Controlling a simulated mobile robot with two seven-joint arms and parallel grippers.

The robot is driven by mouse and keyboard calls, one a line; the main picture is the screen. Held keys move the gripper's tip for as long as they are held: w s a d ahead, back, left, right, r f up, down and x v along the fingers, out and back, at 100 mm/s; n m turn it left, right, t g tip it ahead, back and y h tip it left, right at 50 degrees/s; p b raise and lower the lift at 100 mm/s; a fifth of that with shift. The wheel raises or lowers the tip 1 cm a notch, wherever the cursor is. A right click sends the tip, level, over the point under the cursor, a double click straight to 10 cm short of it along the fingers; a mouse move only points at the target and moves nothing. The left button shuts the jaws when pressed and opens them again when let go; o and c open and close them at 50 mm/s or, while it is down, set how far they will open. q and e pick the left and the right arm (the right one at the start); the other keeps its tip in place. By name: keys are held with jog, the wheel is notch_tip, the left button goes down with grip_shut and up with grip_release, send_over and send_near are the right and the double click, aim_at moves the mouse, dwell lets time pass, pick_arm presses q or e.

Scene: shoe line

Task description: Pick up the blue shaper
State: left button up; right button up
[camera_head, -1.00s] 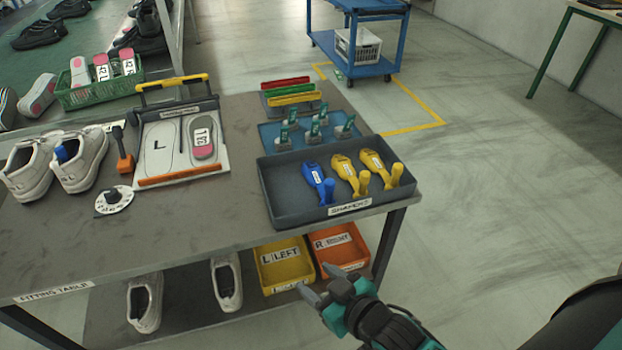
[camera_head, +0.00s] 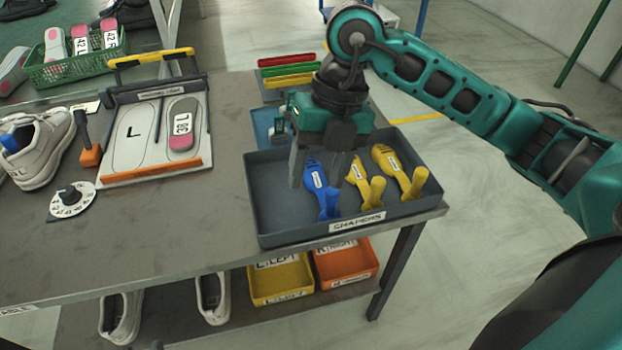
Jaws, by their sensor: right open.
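The blue shaper (camera_head: 318,183) lies in the dark grey tray (camera_head: 272,222) labelled for shapers, at the front right of the table. Two yellow shapers lie to its right, a nearer one (camera_head: 364,184) and one farther right (camera_head: 398,170). My right gripper (camera_head: 315,182) reaches down over the tray from above, fingers pointing down. It is open, with one finger left of the blue shaper and the other on its right, near the first yellow shaper. I cannot tell how far the fingertips are above the tray floor. My left gripper is not in view.
A fitting board (camera_head: 120,178) with a grey insole stands left of the tray. White shoes (camera_head: 40,150) stand at the left edge. A blue tray (camera_head: 260,124) behind is partly hidden by my arm. Yellow (camera_head: 281,283) and orange (camera_head: 345,265) bins sit on the lower shelf.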

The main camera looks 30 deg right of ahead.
aim_at(331, 202)
jog(key=d, duration=0.1)
jog(key=w+d+m+h, duration=0.1)
jog(key=w+d+h, duration=0.1)
jog(key=d, duration=0.1)
jog(key=shift+d+r+t, duration=0.1)
jog(key=shift+r+t, duration=0.3)
jog(key=shift+m+h, duration=0.3)
notch_tip(331, 202, down, 6)
jog(key=shift+d+f+b, duration=0.15)
jog(key=shift+f+b, duration=0.1)
jog(key=shift+b, duration=0.5)
jog(key=shift+s+a+f+b, duration=0.1)
jog(key=shift+a+f+b, duration=0.05)
jog(key=shift+f, duration=0.85)
jog(key=shift+a+f+b, duration=0.1)
jog(key=shift+f+b, duration=0.05)
jog(key=shift+f, duration=0.85)
jog(key=shift+s+a+f+b, duration=0.1)
jog(key=shift+a+f+b, duration=0.05)
jog(key=shift+f, duration=0.85)
grip_shut()
